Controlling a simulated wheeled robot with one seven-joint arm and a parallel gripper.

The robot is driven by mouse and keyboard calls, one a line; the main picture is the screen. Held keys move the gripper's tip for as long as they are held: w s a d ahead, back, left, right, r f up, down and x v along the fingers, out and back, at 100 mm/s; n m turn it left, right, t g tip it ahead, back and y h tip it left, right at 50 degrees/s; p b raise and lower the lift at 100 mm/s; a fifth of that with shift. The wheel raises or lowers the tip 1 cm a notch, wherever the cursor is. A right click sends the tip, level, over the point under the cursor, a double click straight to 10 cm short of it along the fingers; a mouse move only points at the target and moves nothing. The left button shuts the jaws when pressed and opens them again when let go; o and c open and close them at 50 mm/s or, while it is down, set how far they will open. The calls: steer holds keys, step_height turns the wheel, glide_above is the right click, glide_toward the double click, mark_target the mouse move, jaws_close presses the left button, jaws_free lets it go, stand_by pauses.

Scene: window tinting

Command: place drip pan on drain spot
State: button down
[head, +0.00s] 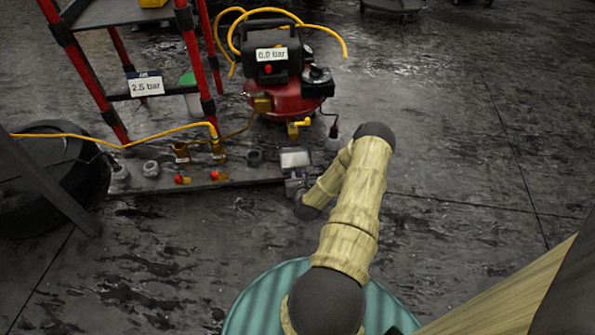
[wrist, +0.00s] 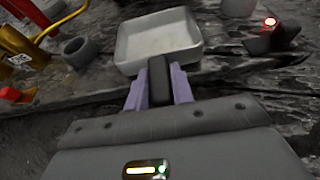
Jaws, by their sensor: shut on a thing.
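The drip pan (wrist: 158,38) is a shallow, square, pale tray in the wrist view. In the head view the pan (head: 295,158) is level at the right end of a low dark board, just in front of the red compressor (head: 290,98). My gripper (head: 295,184) is on its near side there, partly hidden by my arm. I cannot tell whether the pan touches the surface below. No marked drain spot can be made out.
The low board (head: 150,184) holds brass valves, red-tipped fittings and a dark ring (wrist: 79,52) left of the pan. A red rack (head: 190,60) and yellow hoses are behind. Floor at right is clear.

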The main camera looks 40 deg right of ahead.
mark_target(298, 168)
steer(key=shift+w, duration=0.1)
steer(key=w+d+b, duration=0.1)
steer(key=w+b, duration=0.1)
steer(key=w, duration=0.1)
steer(key=shift+d+f+b, duration=0.15)
steer(key=shift+d+b, duration=0.2)
steer(key=shift+d, duration=0.05)
steer(key=shift+w+f+b, duration=0.15)
steer(key=shift+f+b, duration=0.05)
steer(key=shift+b, duration=0.25)
steer(key=shift+d, duration=0.1)
steer(key=shift+r, duration=0.1)
steer(key=c, duration=1.2)
jaws_free()
